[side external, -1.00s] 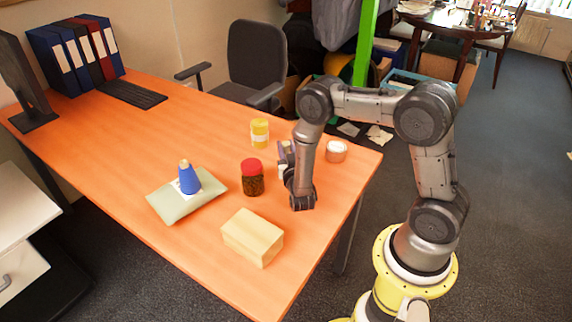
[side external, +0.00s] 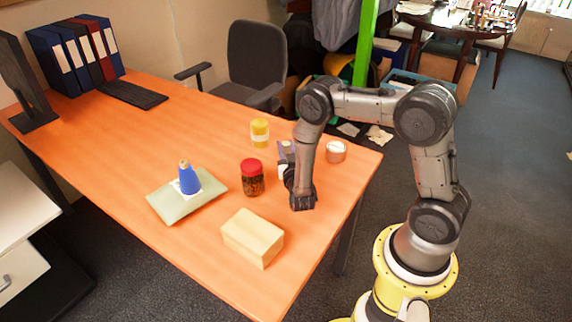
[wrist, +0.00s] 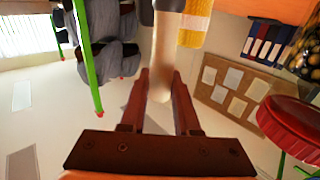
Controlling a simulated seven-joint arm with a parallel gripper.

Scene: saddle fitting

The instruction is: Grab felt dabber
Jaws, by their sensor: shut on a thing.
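A pale beige, round-ended rod (wrist: 165,55), which appears to be the felt dabber, stands between the fingers of my gripper (wrist: 160,90) in the wrist view. The fingers are shut on its rounded end. The rod runs to the top edge of that view, where something grey partly shows beside it. In the side external view my wrist hides the fingers and most of the held thing. A small purple-grey thing (side external: 286,149) shows just behind my wrist on the orange table (side external: 130,125).
A red-lidded jar (side external: 252,178) stands close left of my wrist. A wooden block (side external: 252,238) lies in front. The table's left middle is clear.

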